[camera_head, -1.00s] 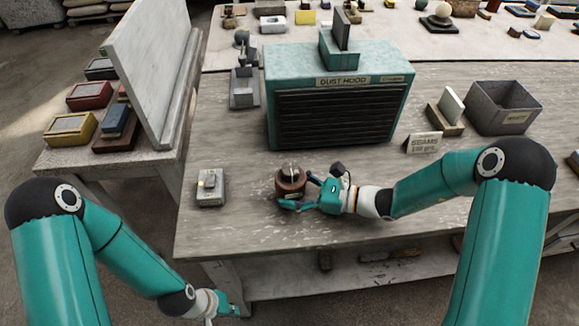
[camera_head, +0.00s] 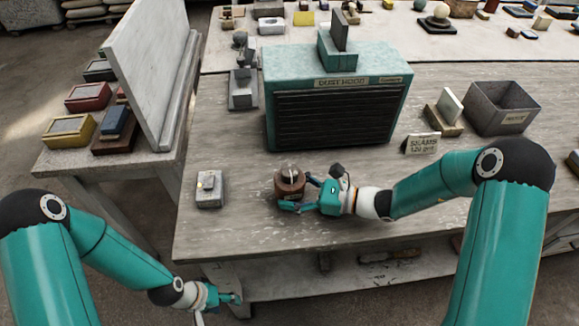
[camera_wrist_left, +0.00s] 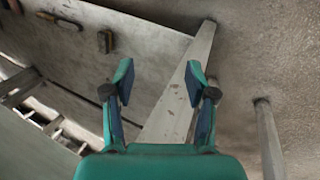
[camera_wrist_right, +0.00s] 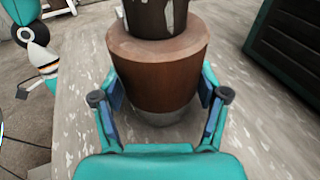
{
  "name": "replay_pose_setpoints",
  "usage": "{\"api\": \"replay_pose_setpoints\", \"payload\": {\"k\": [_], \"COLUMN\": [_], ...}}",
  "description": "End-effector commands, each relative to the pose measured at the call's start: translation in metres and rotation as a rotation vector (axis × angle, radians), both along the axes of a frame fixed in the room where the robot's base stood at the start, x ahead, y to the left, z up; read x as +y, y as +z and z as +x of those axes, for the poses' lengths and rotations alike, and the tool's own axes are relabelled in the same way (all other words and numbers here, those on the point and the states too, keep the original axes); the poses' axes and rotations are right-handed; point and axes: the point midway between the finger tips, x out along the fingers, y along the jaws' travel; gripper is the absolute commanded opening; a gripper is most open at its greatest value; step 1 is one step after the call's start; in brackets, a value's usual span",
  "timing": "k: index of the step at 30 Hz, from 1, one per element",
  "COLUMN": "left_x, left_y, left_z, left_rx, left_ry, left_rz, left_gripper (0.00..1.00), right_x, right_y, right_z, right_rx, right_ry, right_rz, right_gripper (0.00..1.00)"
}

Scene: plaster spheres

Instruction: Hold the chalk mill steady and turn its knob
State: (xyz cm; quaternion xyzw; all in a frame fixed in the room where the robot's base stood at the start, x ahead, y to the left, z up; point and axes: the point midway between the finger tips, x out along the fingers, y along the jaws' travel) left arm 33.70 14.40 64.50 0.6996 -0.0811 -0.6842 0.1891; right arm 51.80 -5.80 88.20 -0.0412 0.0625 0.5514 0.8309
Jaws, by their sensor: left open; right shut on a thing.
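The chalk mill (camera_head: 290,181) is a small brown cylinder with a dark upper part, upright on the workbench in front of the teal dust hood. In the right wrist view its brown body (camera_wrist_right: 160,75) sits between the fingers, with the dark upper part (camera_wrist_right: 155,15) above, cut off by the frame's top. My right gripper (camera_head: 299,195) is shut on the mill's body from the right; it also shows in the right wrist view (camera_wrist_right: 161,100). My left gripper (camera_head: 236,304) is open and empty, low in front of the bench; the left wrist view shows its fingers apart (camera_wrist_left: 160,85).
The dust hood (camera_head: 335,100) stands close behind the mill. A small grey block-like device (camera_head: 209,189) sits left of the mill. A sign (camera_head: 423,143) and a grey bin (camera_head: 503,108) are to the right. The bench front around the mill is mostly bare.

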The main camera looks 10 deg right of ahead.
Motion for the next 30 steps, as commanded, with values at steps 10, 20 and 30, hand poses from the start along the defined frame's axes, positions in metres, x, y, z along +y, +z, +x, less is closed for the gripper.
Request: {"api": "replay_pose_setpoints", "payload": {"k": [10,20,30], "left_x": [0.178,0.357,0.316], "left_y": [-0.058,-0.048,0.065], "left_z": [0.036,0.055,0.197], "left_rx": [0.051,0.189,0.148], "left_ry": [-0.08,0.043,0.591], "left_rz": [0.178,0.574,0.75], "left_gripper": [0.66,0.66,0.66], "right_x": [0.0,0.0,0.0], "right_y": [-0.001,0.0,0.0], "right_z": [0.0,0.0,0.0], "right_rx": [0.001,0.001,0.0], "right_ry": [-0.001,0.0,0.0], "right_rz": [-0.001,-0.001,-0.001], "right_gripper": [0.37,0.37,0.37]}}
